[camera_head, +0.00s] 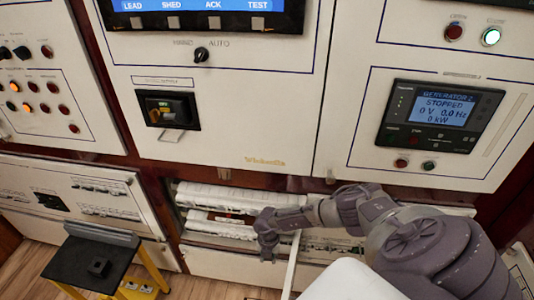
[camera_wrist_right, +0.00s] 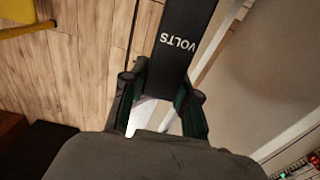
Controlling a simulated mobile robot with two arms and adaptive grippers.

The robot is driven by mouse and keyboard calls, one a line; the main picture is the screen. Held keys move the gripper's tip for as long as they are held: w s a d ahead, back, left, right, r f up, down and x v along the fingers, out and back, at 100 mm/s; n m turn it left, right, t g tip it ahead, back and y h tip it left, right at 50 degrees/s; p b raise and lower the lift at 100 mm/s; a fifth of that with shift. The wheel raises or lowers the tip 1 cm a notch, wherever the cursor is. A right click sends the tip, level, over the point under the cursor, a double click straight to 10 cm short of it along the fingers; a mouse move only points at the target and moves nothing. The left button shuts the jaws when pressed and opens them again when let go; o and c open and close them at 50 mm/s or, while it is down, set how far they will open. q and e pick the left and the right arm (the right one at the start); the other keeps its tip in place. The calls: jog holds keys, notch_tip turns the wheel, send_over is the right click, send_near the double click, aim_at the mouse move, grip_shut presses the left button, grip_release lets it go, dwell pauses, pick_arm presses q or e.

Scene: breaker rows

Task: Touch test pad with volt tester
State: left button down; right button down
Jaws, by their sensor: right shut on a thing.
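My right gripper (camera_head: 268,243) is in front of the lower breaker rows in the head view. In the right wrist view my right gripper (camera_wrist_right: 163,95) is shut on the volt tester (camera_wrist_right: 178,40), a flat black body with "VOLTS" in white letters. The tester points away from the fingers, over the wood floor. In the head view I cannot make out the tester; the hand and arm seem to hide it. I cannot tell a test pad apart in either view. My left gripper is in neither view.
The open breaker bay (camera_head: 215,217) has pale rows, partly behind my right arm. A generator panel (camera_head: 440,117) is at the right. A black-topped stool (camera_head: 85,262) with yellow legs stands at lower left. Wood floor (camera_head: 185,288) shows beside it.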

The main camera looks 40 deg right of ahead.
jog(key=shift+w+d+b, duration=0.5)
jog(key=shift+w+d, duration=0.15)
jog(key=shift+d, duration=0.15)
jog(key=shift+w+d+b, duration=0.4)
jog(key=shift+d, duration=0.05)
jog(key=shift+w+d+r, duration=0.1)
jog(key=shift+d, duration=0.1)
dwell(1.1)
jog(key=s+a+p, duration=0.9)
jog(key=a+p, duration=0.2)
dwell(0.7)
jog(key=shift+a, duration=0.1)
